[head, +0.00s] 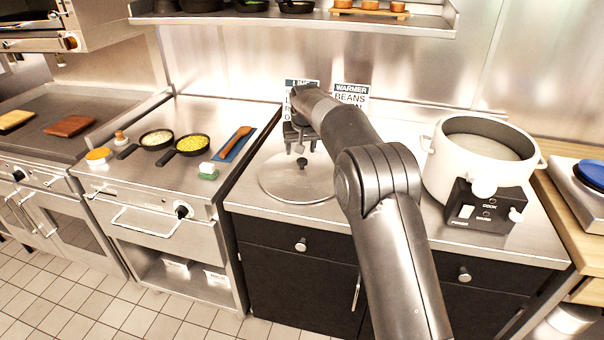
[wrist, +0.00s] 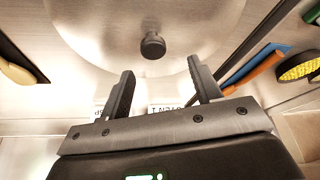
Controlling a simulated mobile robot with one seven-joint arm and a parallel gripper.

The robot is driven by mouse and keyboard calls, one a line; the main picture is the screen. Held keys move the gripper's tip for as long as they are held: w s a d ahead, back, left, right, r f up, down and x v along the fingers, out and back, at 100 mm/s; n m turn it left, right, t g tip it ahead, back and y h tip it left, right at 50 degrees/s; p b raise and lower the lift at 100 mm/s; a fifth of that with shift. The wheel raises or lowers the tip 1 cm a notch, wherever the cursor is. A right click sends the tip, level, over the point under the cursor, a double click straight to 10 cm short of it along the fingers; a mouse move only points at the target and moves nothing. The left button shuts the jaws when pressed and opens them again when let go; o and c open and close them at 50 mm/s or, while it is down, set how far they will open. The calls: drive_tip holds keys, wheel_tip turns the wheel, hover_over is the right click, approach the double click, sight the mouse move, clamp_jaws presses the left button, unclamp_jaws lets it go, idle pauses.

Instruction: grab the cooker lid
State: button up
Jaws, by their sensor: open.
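The cooker lid (head: 280,180) is a round, shallow metal lid with a dark knob (head: 302,162). It lies flat on the steel counter, left of the cooker. In the wrist view the lid (wrist: 205,22) shows at the top, with its knob (wrist: 152,45) beyond the fingertips and roughly between them. My gripper (head: 300,146) is above the lid, close to the knob. Its two fingers (wrist: 160,78) are spread apart with nothing between them. The white cooker (head: 440,165) stands open on the right, with pale contents inside.
Left of the lid, a wooden spoon lies on a blue rest (head: 232,146) beside a green sponge (head: 207,171) and two small pans (head: 193,143). Label signs (head: 350,93) stand against the back wall. A shelf (head: 290,20) with bowls hangs above.

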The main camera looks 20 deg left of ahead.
sight(302, 160)
drive_tip(key=x, duration=0.7)
drive_tip(key=shift+w+d+f, duration=0.1)
drive_tip(key=shift+d+f, duration=0.05)
drive_tip(key=shift+d, duration=0.25)
clamp_jaws()
idle(0.3)
